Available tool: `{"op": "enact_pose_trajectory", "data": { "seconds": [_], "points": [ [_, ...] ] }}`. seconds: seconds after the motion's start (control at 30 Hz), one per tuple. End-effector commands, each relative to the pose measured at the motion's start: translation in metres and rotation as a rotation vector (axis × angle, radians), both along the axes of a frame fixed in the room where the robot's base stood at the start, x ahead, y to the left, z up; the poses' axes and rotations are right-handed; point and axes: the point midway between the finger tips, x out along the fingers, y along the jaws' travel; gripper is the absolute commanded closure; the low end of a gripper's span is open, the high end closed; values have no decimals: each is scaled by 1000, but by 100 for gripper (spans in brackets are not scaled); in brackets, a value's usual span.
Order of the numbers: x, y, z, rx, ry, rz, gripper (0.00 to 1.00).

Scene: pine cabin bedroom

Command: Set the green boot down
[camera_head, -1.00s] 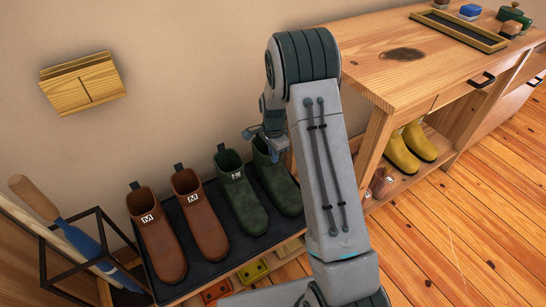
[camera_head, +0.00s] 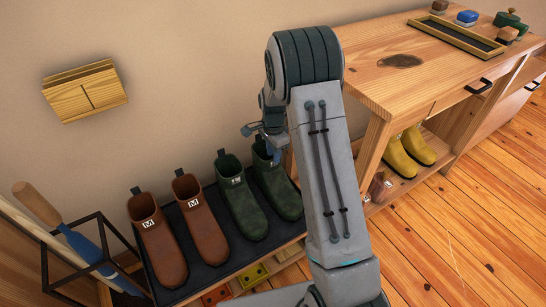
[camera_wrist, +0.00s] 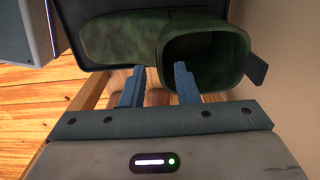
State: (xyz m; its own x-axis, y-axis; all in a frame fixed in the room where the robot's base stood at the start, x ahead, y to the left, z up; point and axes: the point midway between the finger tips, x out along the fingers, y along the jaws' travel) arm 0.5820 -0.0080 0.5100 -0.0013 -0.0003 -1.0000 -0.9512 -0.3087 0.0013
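Two green boots stand upright, side by side, on a dark tray (camera_head: 208,273) in the head view. The left green boot (camera_head: 243,208) is in full view; the right green boot (camera_head: 278,192) is partly hidden by my arm. My gripper (camera_head: 270,145) is at the top of the right one. In the wrist view, my gripper (camera_wrist: 160,67) has its two blue fingers apart, with nothing clearly pinched between them. A green boot (camera_wrist: 122,38) lies just beyond the fingertips, its open top at the right; contact cannot be told.
Two brown boots (camera_head: 158,240) stand left of the green ones on the tray. A wooden bench (camera_head: 365,75) with yellow boots (camera_head: 405,152) beneath stands at the right. A wooden holder (camera_head: 85,92) hangs on the wall.

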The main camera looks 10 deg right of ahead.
Motion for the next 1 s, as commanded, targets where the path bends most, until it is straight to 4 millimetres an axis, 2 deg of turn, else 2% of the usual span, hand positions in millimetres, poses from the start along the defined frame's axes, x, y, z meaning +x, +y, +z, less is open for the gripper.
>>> {"op": "enact_pose_trajectory", "data": {
  "seconds": [0.03, 0.23, 0.5, 0.6, 0.67, 0.77, 0.9, 1.0],
  "points": [
    [1, 0, 17, 0, -5, 1, 72],
    [1, 0, 58, 0, -4, 1, 72],
    [0, 0, 87, 1, -2, 5, 72],
    [-8, 1, 98, 4, -7, 42, 72],
    [-18, 1, 110, 9, -13, 91, 72],
    [-44, 3, 135, 15, -26, 214, 72],
    [-91, 5, 168, 18, -46, 427, 72],
    [-126, 7, 186, 14, -60, 582, 72]
  ]
}}
